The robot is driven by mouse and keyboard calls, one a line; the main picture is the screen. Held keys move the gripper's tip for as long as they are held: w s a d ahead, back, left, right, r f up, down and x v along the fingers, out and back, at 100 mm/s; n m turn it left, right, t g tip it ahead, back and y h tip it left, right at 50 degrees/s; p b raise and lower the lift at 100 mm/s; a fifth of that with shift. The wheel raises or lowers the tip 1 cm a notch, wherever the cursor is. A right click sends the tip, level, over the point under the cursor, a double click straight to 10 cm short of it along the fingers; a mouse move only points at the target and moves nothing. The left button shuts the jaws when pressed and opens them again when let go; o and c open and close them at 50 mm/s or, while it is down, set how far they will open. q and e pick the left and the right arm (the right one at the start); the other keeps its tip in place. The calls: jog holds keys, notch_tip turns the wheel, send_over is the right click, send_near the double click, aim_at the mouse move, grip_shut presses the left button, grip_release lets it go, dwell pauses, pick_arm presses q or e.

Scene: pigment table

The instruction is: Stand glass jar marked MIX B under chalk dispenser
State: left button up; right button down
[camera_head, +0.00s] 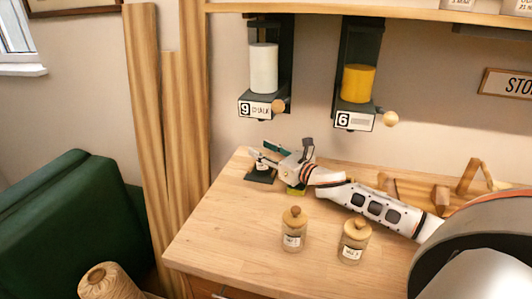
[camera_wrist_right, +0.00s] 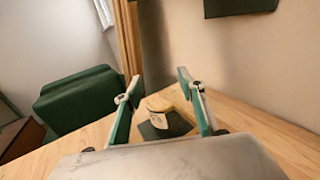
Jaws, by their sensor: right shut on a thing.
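The chalk dispenser (camera_head: 263,75), labelled 9 CHALK and holding white powder, hangs on the wall at upper middle. A dark square pad (camera_head: 259,178) lies on the table below it and also shows in the wrist view (camera_wrist_right: 155,131). My right gripper (camera_head: 262,160) is over this pad, shut on a small labelled jar (camera_wrist_right: 168,119) seen between its fingers in the wrist view. The jar is mostly hidden in the head view, its label is too small to read, and I cannot tell whether it touches the pad. My left gripper is not in view.
Two cork-topped jars (camera_head: 293,230) (camera_head: 354,241) stand near the table's front; their labels are too small to read. A second dispenser (camera_head: 358,85), labelled 6 with yellow powder, hangs to the right. Wooden pieces (camera_head: 470,180) lie behind my right arm. The table's left front (camera_head: 220,235) is clear.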

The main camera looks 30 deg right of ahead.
jog(key=shift+a+r, duration=0.1)
jog(key=c, duration=1.3)
grip_release()
jog(key=shift+o, duration=0.2)
jog(key=shift+s, duration=0.1)
jog(key=v, duration=1.1)
jog(key=shift+s+b, duration=0.35)
jog(key=shift+s, duration=0.05)
